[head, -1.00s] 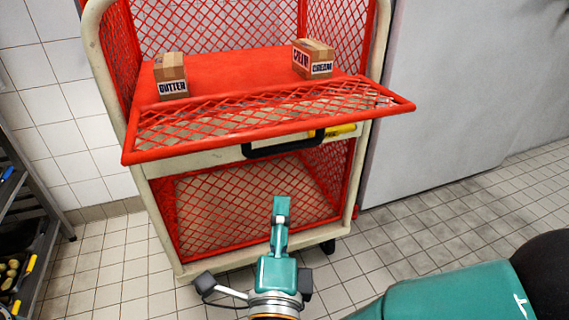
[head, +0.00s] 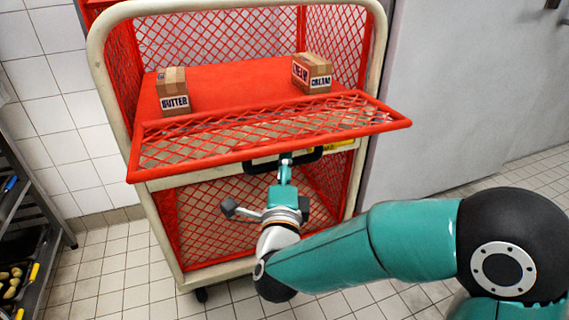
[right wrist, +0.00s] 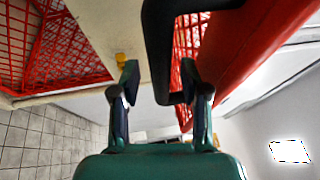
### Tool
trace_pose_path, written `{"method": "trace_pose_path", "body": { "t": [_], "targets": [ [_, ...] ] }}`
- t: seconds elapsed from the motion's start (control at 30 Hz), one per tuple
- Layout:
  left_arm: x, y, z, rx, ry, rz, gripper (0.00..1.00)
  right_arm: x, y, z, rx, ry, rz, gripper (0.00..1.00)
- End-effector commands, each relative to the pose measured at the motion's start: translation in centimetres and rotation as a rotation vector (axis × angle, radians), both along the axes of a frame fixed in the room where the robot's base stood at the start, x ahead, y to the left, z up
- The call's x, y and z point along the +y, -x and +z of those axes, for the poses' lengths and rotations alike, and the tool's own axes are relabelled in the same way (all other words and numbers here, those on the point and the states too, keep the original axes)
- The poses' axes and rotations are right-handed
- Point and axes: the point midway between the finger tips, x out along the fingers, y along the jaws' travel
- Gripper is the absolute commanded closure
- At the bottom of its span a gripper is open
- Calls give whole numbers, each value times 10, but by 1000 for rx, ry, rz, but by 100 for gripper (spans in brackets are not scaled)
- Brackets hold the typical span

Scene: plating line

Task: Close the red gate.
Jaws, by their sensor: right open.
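The red gate (head: 200,147) is a mesh flap in a red frame at the front of the cart. It is folded down and juts out from the red shelf, roughly flat. A black handle (head: 262,167) shows just under its front edge; the handle also shows in the right wrist view (right wrist: 160,62). My right gripper (head: 286,162) is at the handle, below the gate. In the right wrist view its two fingers (right wrist: 160,82) are apart, with part of the handle between them. I cannot tell whether they touch it. My left gripper is out of view.
The shelf (head: 235,85) carries a butter box (head: 174,102) and a cream box (head: 319,84). The cart's cream frame (head: 110,75) stands on wheels. A dark rack (head: 25,200) is at the left, a grey wall panel (head: 440,100) at the right.

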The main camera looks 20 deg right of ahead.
Motion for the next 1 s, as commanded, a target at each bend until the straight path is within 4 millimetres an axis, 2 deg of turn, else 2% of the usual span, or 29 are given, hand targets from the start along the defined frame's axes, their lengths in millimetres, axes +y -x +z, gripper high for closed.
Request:
{"method": "trace_pose_path", "body": {
  "t": [0.13,0.43,0.47,0.7,1.0],
  "targets": [
    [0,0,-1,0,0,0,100,-3,-9,1,0,0,1,55],
    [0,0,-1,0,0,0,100,-4,-11,2,0,0,2,55],
    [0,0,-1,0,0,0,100,-4,-11,2,0,0,2,58],
    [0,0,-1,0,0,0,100,-4,-11,2,0,0,2,98],
    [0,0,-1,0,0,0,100,-3,-11,1,3,0,2,100]
  ]
}}
